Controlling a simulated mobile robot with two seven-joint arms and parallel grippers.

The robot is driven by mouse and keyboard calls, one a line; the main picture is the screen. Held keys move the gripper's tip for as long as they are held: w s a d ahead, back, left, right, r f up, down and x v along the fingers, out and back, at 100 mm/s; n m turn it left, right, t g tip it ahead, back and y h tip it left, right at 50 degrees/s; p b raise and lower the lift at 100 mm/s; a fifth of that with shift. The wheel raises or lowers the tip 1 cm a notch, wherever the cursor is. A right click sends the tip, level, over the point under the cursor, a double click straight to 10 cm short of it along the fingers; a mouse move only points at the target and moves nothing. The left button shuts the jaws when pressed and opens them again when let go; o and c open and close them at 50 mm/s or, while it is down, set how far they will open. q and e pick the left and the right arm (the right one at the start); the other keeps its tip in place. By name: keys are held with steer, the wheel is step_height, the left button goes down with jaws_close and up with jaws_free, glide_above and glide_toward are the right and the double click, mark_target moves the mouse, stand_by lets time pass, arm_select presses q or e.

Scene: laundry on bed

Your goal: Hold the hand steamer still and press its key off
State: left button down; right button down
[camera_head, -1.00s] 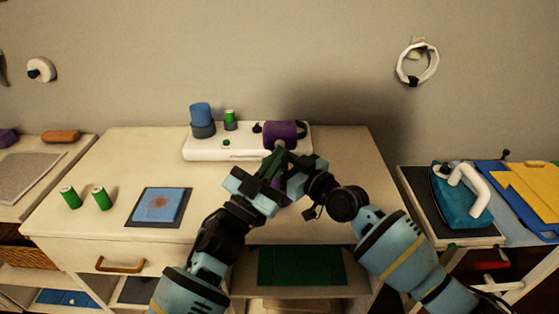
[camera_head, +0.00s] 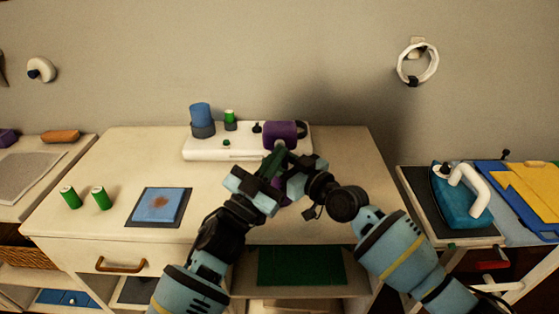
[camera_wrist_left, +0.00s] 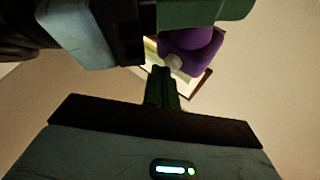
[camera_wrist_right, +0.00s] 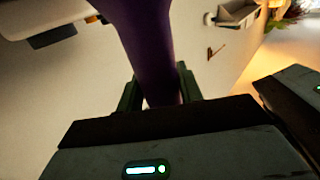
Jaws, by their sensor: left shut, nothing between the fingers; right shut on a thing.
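The purple hand steamer (camera_head: 284,133) is held up above the table's front, its thick head at the top and its handle below. My right gripper (camera_wrist_right: 158,92) is shut on the handle, which shows large between its fingers in the right wrist view. My left gripper (camera_wrist_left: 162,88) is shut and empty, with its green fingertips close to the steamer. In the left wrist view the steamer (camera_wrist_left: 195,45) has a pale round part (camera_wrist_left: 174,62) just beyond those fingertips. I cannot tell whether they touch it, or whether that part is the key.
A white stand (camera_head: 210,154) with a blue cylinder (camera_head: 201,115) and a green one is at the table's back. An iron (camera_head: 458,198) is on the right. The table's right side is clear.

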arm_select(q)
steer(key=shift+s, duration=0.15)
steer(key=shift+s, duration=3)
arm_select(e)
steer(key=c, duration=0.8)
jaws_free()
steer(key=shift+c, duration=0.2)
steer(key=shift+s, duration=0.1)
steer(key=v, duration=1.2)
